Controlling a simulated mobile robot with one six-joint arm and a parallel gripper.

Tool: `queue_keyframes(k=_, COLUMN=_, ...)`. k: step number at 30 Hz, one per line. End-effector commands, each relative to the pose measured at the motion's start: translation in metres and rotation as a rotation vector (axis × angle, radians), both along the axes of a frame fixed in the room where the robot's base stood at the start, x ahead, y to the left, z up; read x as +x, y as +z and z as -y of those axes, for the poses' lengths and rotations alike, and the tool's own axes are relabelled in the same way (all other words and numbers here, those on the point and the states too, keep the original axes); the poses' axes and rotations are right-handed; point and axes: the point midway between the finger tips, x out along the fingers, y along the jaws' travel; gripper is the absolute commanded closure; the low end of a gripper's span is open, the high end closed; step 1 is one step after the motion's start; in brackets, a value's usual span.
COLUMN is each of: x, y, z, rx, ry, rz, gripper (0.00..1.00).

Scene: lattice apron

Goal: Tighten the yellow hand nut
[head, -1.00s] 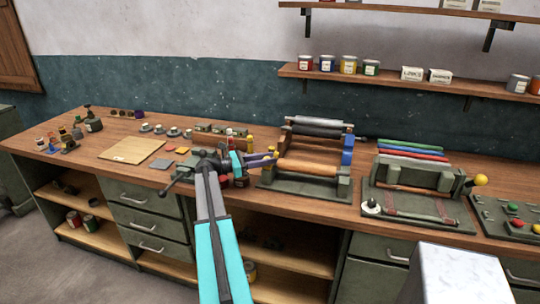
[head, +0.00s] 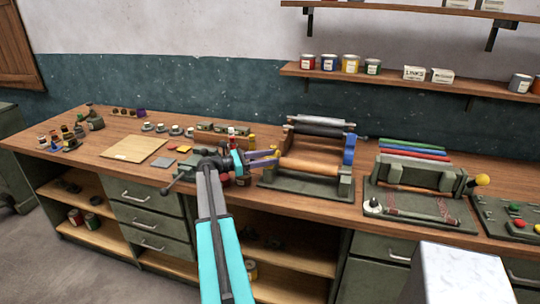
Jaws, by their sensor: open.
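My gripper (head: 277,156) is open, its purple fingers pointing right at the left side of the roller press (head: 305,184). The press has a dark upper roller, a brown lower roller and a blue piece (head: 348,152) on its right side. No yellow hand nut shows clearly on the press. The fingers cover part of its left side, and contact cannot be made out.
A second press (head: 415,205) with a yellow ball knob (head: 482,180) stands to the right. A wooden board (head: 134,148) and several small parts lie on the bench to the left. Shelves with cans (head: 350,64) hang above.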

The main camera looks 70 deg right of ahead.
Motion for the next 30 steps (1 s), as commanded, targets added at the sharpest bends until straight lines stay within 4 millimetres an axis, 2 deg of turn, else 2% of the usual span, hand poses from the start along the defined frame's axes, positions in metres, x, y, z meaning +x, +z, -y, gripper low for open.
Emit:
queue_keyframes(k=8, x=0.018, y=-0.002, z=-0.012, rx=0.001, ry=0.002, rz=0.002, gripper=0.55)
queue_keyframes(k=24, x=0.087, y=-0.002, z=-0.063, rx=-0.001, ry=0.004, rz=0.001, gripper=0.55)
queue_keyframes(k=30, x=0.106, y=-0.001, z=-0.077, rx=-0.002, ry=0.003, rz=0.001, gripper=0.55)
